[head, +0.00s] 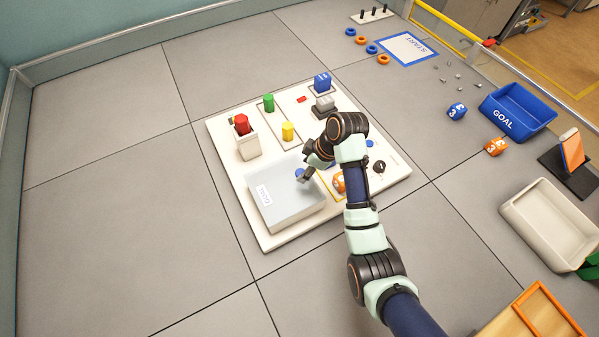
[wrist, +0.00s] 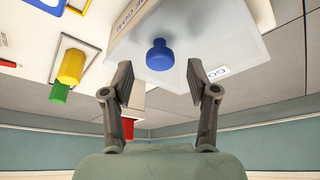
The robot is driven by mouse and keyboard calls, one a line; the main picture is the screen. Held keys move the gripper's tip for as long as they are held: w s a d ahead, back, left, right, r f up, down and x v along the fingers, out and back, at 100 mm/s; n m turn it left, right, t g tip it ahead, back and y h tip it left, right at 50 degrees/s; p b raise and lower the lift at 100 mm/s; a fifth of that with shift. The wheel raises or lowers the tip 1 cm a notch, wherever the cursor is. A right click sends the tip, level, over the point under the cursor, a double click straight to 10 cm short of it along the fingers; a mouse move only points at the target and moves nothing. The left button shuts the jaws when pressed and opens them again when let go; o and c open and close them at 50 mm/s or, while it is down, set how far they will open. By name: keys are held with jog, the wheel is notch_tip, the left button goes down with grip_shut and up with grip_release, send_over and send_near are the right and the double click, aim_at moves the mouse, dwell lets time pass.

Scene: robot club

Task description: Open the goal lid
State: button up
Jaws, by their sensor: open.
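The goal lid (head: 285,205) is a pale, wide, flat cover on a box on the white task board, at its front left, and it looks closed. It carries a "GOAL" label and a blue knob (head: 299,172). In the wrist view the blue knob (wrist: 159,55) stands out from the pale lid (wrist: 200,38), just beyond my fingertips. My gripper (wrist: 160,80) is open and empty, its two fingers apart on either side of the knob's line. In the head view my gripper (head: 307,177) is close to the knob; contact cannot be told.
The board (head: 222,145) also bears a red button post (head: 242,125), a green peg (head: 268,103), a yellow peg (head: 288,131) and a blue block (head: 322,82). An orange ball or block (head: 338,182) sits beside my arm. A blue GOAL bin (head: 518,108) stands far right.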

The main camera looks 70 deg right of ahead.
aim_at(283, 184)
jog(key=shift+x, duration=1.2)
grip_shut()
